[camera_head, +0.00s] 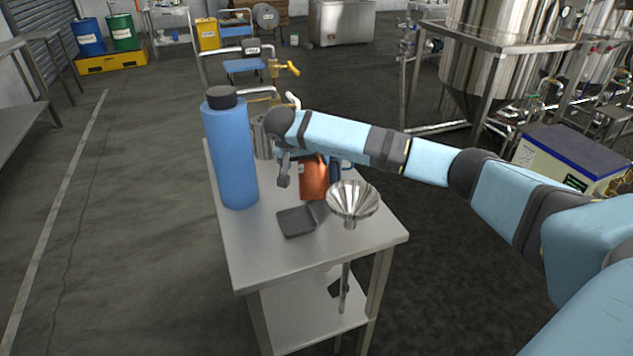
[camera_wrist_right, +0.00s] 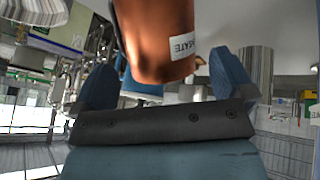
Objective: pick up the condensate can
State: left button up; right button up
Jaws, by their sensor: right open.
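The condensate can (camera_head: 314,180) is a copper-orange vessel standing on the steel table, partly hidden by my right arm. In the right wrist view the can (camera_wrist_right: 158,38) fills the upper middle, with a white label ending in "SATE" on its side. My right gripper (camera_head: 309,176) is at the can, its wrist above the table. In the right wrist view the gripper's blue fingers (camera_wrist_right: 164,80) are spread wide, one on each side of the can. I cannot tell whether either finger touches it. My left gripper is not in view.
On the steel table (camera_head: 255,262) stand a tall blue bottle (camera_head: 231,155) at left, a steel funnel (camera_head: 353,200) close right of the can and a dark square tray (camera_head: 296,221) in front. A steel pot (camera_head: 262,140) is behind. The table's front strip is bare.

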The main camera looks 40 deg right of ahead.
jog(key=x, duration=0.5)
jog(key=shift+d, duration=0.15)
jog(key=shift+r, duration=0.1)
jog(key=c, duration=0.8)
jog(key=shift+r, duration=0.1)
